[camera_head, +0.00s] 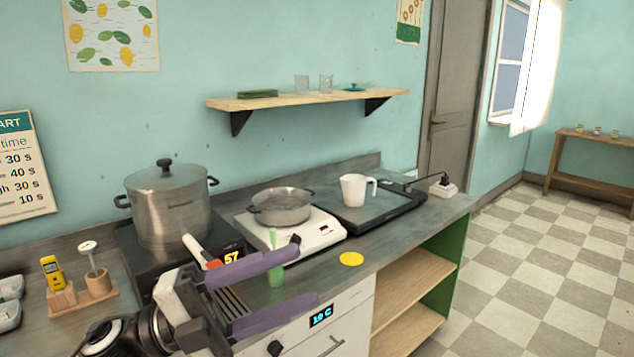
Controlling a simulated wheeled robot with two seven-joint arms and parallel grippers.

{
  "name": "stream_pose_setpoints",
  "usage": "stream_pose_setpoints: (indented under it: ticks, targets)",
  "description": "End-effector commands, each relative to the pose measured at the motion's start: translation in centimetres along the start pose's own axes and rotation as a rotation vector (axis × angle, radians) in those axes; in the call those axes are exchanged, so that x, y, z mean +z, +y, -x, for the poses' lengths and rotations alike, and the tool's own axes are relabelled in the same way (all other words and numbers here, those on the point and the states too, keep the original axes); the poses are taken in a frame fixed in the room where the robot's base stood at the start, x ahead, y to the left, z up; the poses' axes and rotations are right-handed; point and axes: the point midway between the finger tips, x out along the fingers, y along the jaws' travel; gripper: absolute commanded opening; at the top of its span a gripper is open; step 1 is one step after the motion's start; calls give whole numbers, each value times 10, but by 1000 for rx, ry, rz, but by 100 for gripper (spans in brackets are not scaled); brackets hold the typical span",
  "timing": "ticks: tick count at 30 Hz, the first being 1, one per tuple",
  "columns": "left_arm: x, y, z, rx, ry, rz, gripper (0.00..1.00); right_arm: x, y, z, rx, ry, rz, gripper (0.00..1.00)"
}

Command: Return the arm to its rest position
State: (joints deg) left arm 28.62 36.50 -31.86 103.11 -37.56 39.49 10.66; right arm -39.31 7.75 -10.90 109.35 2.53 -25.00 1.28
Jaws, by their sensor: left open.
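My left gripper (290,283) shows in the head view at the lower middle, in front of the counter. Its two purple fingers are spread apart and nothing is held between them. A green tool (276,275) stands upright just behind the fingers; it appears apart from them, but I cannot be sure. My left arm comes in from the lower left. My right gripper is not in view.
A yellow disc (351,259) lies near the front edge. The checkered floor (530,270) at right is free.

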Motion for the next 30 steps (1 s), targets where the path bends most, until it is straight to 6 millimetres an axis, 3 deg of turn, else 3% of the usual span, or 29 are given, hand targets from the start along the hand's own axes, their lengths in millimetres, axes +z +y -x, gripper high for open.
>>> stream_pose_setpoints:
  ticks: [5,8,11,14,18,21,25,30]
  targets:
    - [39,63,39,-218,-370,390,53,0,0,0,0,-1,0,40]
    - [53,120,81,-289,-609,613,53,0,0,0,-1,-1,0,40]
    - [51,182,126,-322,-834,816,53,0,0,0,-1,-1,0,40]
    - [33,242,170,-326,-1036,995,53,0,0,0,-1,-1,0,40]
    - [-16,319,225,-304,-1289,1225,53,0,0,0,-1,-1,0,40]
    - [-57,360,256,-277,-1434,1360,53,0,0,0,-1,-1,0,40]
    - [-100,393,281,-243,-1563,1481,53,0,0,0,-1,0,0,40]
    - [-127,409,294,-223,-1632,1549,53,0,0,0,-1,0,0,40]
